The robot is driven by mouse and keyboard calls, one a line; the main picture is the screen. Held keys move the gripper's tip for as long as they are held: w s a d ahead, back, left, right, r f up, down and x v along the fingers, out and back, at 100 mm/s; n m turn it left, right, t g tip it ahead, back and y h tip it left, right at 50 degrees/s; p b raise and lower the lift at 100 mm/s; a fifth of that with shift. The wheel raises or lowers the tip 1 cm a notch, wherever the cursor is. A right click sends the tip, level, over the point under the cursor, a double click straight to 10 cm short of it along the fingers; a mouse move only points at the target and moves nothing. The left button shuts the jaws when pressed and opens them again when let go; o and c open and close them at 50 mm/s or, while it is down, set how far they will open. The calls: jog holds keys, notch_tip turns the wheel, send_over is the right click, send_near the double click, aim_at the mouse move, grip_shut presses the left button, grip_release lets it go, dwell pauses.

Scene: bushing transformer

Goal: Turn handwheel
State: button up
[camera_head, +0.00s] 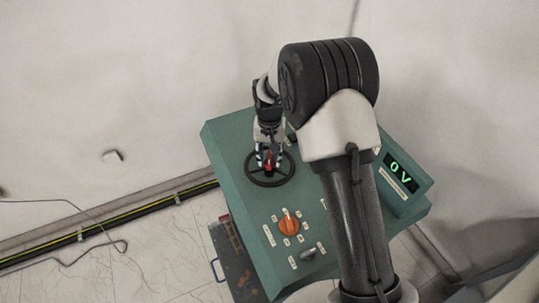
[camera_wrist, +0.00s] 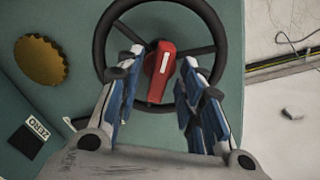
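The black handwheel (camera_head: 270,181) lies on the green console (camera_head: 232,135), near its left side. In the wrist view the handwheel (camera_wrist: 107,27) shows a round rim, spokes and a red handle (camera_wrist: 159,70) with a white mark near the hub. My gripper (camera_head: 268,160) is over the handwheel. In the wrist view my gripper's blue-padded fingers (camera_wrist: 160,65) stand apart, one on each side of the red handle. A gap shows on the right of the handle; the left finger is close to it, and I cannot tell whether they touch.
An orange knob (camera_head: 290,224) and a small lever (camera_head: 308,254) sit on the console front. A display (camera_head: 400,172) reads 0 V. A brass disc (camera_wrist: 41,61) and a ZERO label (camera_wrist: 33,137) show in the wrist view. A cable (camera_head: 75,247) lies on the floor.

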aim_at(270, 158)
notch_tip(270, 158, up, 12)
dwell(0.5)
jog(key=shift+r, duration=0.1)
jog(key=s+d+r+t+b, duration=0.1)
jog(key=s+d+r+b, duration=0.1)
jog(key=s+d+r, duration=0.35)
jog(key=s+d+r+t+b, duration=0.2)
jog(key=s+r, duration=0.4)
jog(key=s, duration=0.4)
jog(key=s+d+f+b, duration=0.1)
jog(key=s+d+f, duration=0.1)
jog(key=s, duration=0.6)
jog(key=s+d+f+n+t+b, duration=0.1)
jog(key=s+d+f, duration=0.1)
jog(key=s, duration=0.6)
jog(key=shift+s+t, duration=0.25)
jog(key=shift+t, duration=0.05)
jog(key=shift+f, duration=0.1)
